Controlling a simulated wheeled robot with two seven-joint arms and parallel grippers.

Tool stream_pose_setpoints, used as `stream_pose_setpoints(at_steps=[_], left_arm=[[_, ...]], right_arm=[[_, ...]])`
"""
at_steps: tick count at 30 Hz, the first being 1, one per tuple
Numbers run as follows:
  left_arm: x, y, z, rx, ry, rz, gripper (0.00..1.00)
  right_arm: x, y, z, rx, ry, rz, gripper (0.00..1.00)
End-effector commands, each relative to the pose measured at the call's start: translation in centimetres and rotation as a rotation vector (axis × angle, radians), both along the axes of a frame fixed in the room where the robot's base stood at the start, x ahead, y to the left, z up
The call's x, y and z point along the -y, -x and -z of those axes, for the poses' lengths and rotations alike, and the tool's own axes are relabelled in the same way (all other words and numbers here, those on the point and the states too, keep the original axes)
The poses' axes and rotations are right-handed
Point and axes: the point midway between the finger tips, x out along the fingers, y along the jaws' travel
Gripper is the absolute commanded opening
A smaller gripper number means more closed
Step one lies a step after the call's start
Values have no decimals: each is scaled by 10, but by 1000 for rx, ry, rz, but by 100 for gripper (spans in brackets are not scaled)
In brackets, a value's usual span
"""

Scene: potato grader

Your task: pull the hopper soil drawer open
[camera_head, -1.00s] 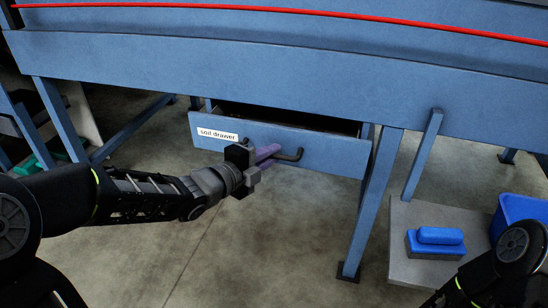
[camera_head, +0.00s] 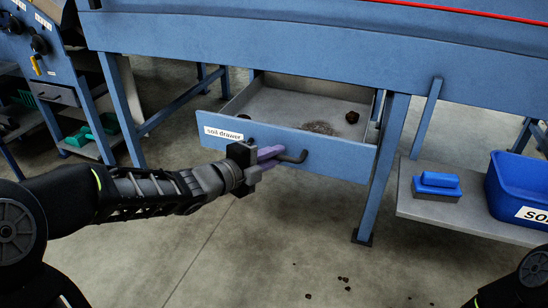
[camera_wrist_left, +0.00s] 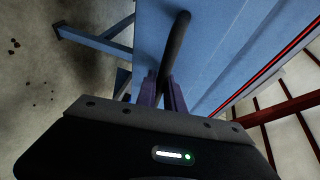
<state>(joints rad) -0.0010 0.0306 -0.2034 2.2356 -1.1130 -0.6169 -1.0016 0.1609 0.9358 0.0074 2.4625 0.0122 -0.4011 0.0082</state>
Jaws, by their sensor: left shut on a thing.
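The soil drawer (camera_head: 340,164) has a blue front with a white "soil drawer" label and hangs under the blue grader frame. It stands well out, and its grey inside shows a patch of soil and a few dark clumps. My left gripper (camera_head: 273,158) is shut on the dark bar handle (camera_head: 296,158) at the drawer front. In the left wrist view the purple fingers (camera_wrist_left: 168,95) close around the handle (camera_wrist_left: 177,42). The fingers hide part of the handle. My right arm shows only at the lower right edge, and its gripper is out of view.
A grey shelf (camera_head: 410,207) at the right holds a blue block-like brush (camera_head: 437,186) and a blue bin (camera_head: 518,190). A blue leg (camera_head: 380,190) stands right of the drawer. Several dark clumps lie on the floor, which is otherwise clear before the drawer.

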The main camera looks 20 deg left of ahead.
Motion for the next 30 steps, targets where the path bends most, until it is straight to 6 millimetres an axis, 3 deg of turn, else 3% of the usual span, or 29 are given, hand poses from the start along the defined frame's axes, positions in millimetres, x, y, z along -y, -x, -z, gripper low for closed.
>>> stream_pose_setpoints(at_steps=[14, 15, 21, 30], left_arm=[[0, 0, 1, -2, 0, 1, 0], [0, 0, 1, -2, 0, 1, 16], [0, 0, 0, -1, 0, 0, 32], [0, 1, -1, 0, 0, 0, 34]], right_arm=[[0, 0, 1, 1, 0, 0, 36], [0, 0, 1, 1, 0, 0, 36], [0, 0, 1, 0, 0, 0, 36], [0, 0, 0, 0, 0, 0, 36]])
